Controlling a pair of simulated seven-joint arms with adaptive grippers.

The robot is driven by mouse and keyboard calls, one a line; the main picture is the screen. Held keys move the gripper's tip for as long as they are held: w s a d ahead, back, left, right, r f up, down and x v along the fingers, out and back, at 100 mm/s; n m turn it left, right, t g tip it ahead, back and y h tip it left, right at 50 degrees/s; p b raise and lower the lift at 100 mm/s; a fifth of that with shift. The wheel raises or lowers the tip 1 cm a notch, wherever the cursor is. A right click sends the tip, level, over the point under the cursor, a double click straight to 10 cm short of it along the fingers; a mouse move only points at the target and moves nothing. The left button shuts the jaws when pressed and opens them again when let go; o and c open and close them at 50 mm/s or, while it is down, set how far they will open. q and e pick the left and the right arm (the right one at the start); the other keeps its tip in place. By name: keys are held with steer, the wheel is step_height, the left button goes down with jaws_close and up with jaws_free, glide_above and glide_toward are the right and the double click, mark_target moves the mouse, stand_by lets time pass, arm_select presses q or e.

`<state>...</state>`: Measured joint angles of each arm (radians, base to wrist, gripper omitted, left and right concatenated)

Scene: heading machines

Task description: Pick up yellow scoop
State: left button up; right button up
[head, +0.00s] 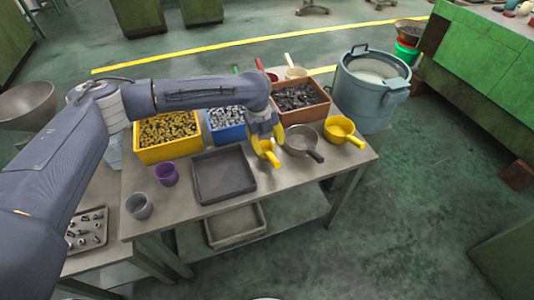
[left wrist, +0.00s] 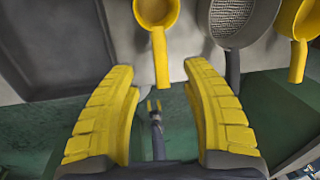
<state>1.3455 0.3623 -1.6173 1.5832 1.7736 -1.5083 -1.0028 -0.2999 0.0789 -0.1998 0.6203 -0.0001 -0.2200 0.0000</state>
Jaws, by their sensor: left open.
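A small yellow scoop (head: 268,152) lies on the table just in front of the boxes; its handle points toward the front edge. It also shows at the top of the left wrist view (left wrist: 157,12), handle downward. A larger yellow scoop (head: 340,128) lies to the right, and it shows at the wrist view's right edge (left wrist: 301,20). My left gripper (head: 265,136) is over the small scoop and partly hides it. In the wrist view its yellow fingers (left wrist: 158,72) are open, with the handle end between and beyond their tips.
A grey strainer (head: 300,140) lies between the scoops. A dark tray (head: 223,175) is to the left, near a purple cup (head: 166,174) and a grey cup (head: 139,206). Filled yellow (head: 160,155), blue (head: 228,134) and brown (head: 306,115) boxes stand behind. A bucket (head: 368,100) stands right.

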mark_target(271, 156)
arm_select(q)
steer(key=shift+w+d+f, duration=0.1)
steer(key=shift+d+f, duration=0.05)
steer(key=shift+f, duration=0.75)
steer(key=shift+w+d+f, duration=0.1)
steer(key=shift+d+f, duration=0.05)
steer(key=shift+f, duration=0.75)
steer(key=shift+s+d+f, duration=0.1)
steer(key=shift+d+f, duration=0.15)
steer(key=shift+f, duration=1.05)
steer(key=shift+d+f, duration=0.2)
steer(key=shift+f, duration=1.1)
jaws_close()
